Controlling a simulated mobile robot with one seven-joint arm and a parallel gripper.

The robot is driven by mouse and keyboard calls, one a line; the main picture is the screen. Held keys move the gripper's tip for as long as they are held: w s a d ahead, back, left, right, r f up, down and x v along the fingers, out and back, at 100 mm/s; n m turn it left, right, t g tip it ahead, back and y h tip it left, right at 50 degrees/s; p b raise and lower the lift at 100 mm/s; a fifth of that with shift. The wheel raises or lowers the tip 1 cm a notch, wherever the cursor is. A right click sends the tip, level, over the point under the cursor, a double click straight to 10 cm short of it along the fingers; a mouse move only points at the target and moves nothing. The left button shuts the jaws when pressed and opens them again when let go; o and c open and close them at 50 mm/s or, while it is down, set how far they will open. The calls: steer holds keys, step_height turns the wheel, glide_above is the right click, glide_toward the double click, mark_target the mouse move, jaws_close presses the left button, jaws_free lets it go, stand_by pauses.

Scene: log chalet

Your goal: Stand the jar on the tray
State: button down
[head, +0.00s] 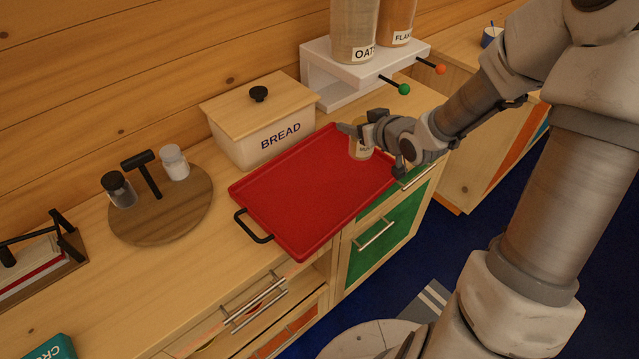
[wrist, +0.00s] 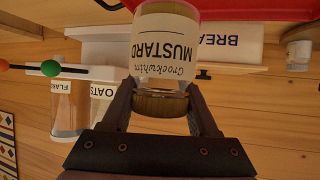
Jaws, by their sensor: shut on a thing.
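The mustard jar (head: 361,150) has a pale label and shows at the right part of the red tray (head: 300,195) in the head view. In the wrist view, which is upside down, the jar (wrist: 165,45) shows its MUSTARD label and a wooden lid. My gripper (head: 366,126) is shut on the jar near its lid, with a finger on each side in the wrist view (wrist: 163,100). The jar looks about upright.
The bread box (head: 262,122) stands behind the tray. A white shelf (head: 325,75) with OATS (head: 353,30) and FLAKES canisters (head: 397,20) is at the back. A round board (head: 160,225) with two shakers is at left. Most of the tray is bare.

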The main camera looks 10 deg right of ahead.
steer(key=shift+s+d+r+n+y, duration=0.1)
steer(key=shift+s+d+n+y, duration=0.2)
steer(key=shift+d, duration=0.25)
steer(key=shift+s+d+r+n+y, duration=0.1)
steer(key=shift+s+d+n+y, duration=0.1)
steer(key=shift+s+d, duration=0.25)
steer(key=shift+s+d+f+n+g+y+b, duration=0.15)
steer(key=shift+s+d+n+g+y+b, duration=0.25)
steer(key=shift+d, duration=0.5)
steer(key=b, duration=0.5)
glide_above(335, 161)
step_height(335, 161, down, 7)
steer(key=shift+w+f+b, duration=0.1)
steer(key=shift+f+b, duration=0.35)
steer(key=shift+f, duration=1.45)
steer(key=shift+f, duration=0.25)
steer(key=shift+c, duration=0.8)
jaws_free()
steer(key=shift+r, duration=0.1)
